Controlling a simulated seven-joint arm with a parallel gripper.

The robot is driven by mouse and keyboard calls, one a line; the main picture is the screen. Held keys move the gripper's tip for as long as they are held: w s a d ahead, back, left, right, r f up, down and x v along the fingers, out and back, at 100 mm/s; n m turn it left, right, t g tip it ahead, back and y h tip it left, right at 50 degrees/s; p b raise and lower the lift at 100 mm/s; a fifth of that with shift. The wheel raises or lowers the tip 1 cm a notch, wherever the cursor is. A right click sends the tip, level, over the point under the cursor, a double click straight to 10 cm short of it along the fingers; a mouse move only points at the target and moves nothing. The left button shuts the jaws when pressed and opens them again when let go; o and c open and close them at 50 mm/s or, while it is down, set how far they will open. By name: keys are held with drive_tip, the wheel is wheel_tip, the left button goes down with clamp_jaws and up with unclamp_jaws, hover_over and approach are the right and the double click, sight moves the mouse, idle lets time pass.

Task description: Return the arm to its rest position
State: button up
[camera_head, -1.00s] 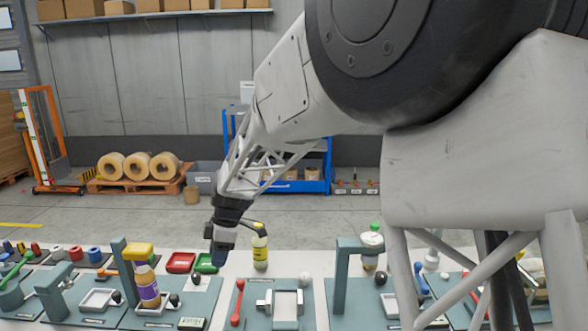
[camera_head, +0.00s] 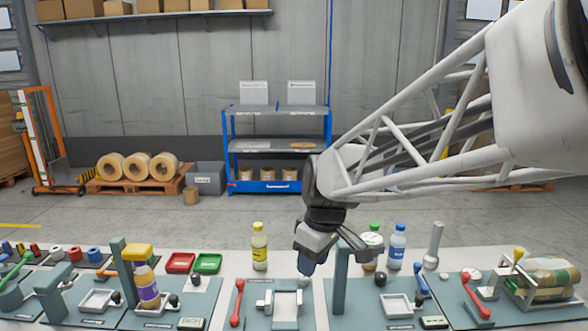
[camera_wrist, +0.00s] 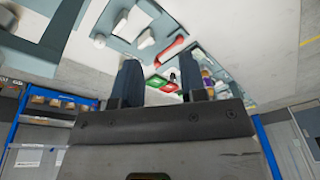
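My gripper (camera_head: 306,265) hangs above the table in the head view, over the back of the middle station with the red-handled lever (camera_head: 237,304). It points down and slightly tilted. In the wrist view the two dark fingers of my gripper (camera_wrist: 160,76) stand apart with nothing between them. My arm reaches in from the upper right of the head view.
A grey-green post frame (camera_head: 340,280) stands just right of my gripper. A yellow bottle (camera_head: 260,247) is to its left, and a blue-capped bottle (camera_head: 396,247) to its right. Red (camera_head: 180,263) and green (camera_head: 208,263) trays lie further left. Air above the table's left side is clear.

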drive_tip(key=s+d+m+t+h, duration=0.1)
drive_tip(key=s+d+m, duration=0.4)
drive_tip(key=s, duration=0.5)
drive_tip(key=s+d+f+m+t+h, duration=0.1)
drive_tip(key=s+d+m, duration=0.5)
drive_tip(key=s+d, duration=0.3)
drive_tip(key=shift+s+d+f, duration=0.15)
drive_tip(key=shift+s+d, duration=0.2)
drive_tip(key=shift+s, duration=0.05)
